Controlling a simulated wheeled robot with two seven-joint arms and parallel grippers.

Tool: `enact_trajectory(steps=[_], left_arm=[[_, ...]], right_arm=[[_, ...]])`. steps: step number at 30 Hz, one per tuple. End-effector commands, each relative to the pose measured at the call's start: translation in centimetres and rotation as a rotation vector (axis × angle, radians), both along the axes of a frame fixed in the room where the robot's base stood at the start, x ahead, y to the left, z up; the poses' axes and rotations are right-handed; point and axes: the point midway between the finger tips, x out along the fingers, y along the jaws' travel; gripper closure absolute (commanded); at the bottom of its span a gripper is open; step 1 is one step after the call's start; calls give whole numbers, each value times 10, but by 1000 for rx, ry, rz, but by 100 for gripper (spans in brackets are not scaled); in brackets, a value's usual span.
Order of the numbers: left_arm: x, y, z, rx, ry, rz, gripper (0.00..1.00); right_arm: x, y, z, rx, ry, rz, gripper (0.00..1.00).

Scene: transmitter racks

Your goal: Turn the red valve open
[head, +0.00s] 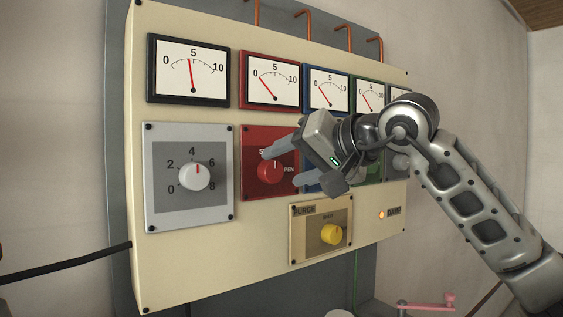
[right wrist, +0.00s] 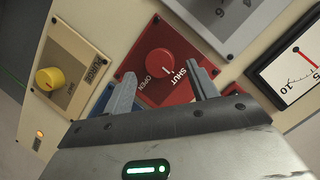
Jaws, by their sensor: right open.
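The red valve is a round red knob (head: 271,170) on a red plate (head: 249,140) in the middle of the cream panel. In the right wrist view the knob (right wrist: 160,63) shows whole, with the words SHUT and OPEN beside it and its white mark toward SHUT. My right gripper (head: 279,167) comes in from the right, in front of the red plate. Its fingers are open, and in the right wrist view they stand apart on either side of the knob (right wrist: 163,82). No contact with the knob can be made out. My left gripper is out of view.
A grey plate with a white dial (head: 195,176) is left of the red plate. A yellow knob (head: 331,234) is below right. Gauges line the top, the red-framed gauge (head: 243,80) above the valve. Blue and green plates are partly behind my right arm. A pink crank (head: 432,306) is low right.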

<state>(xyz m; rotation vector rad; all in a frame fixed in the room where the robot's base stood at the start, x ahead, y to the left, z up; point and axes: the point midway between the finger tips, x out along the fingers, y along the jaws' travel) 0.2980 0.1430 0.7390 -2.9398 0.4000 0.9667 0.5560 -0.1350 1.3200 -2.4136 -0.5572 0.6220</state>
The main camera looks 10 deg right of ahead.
Motion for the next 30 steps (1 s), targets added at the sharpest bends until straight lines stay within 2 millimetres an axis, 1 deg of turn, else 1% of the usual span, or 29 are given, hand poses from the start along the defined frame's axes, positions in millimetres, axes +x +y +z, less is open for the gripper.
enact_trajectory(steps=[3, 6, 16, 17, 18, 20, 21, 22, 30], left_arm=[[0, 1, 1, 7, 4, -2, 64], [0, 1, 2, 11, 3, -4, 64], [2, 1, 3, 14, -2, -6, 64], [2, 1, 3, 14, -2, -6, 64], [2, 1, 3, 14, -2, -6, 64], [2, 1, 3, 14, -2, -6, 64], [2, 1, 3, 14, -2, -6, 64], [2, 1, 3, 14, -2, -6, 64], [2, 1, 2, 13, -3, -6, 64]], right_arm=[[12, 8, -3, 2, 3, 1, 42], [18, 12, -6, 2, 1, 1, 42], [21, 14, -8, 1, 0, 1, 42], [21, 13, -8, 1, 0, 1, 45], [21, 13, -8, 1, 0, 1, 56], [21, 13, -8, 1, 0, 0, 73], [21, 13, -8, 1, 0, 0, 84], [21, 13, -8, 1, 0, 0, 87], [21, 13, -8, 17, 7, 0, 86]])
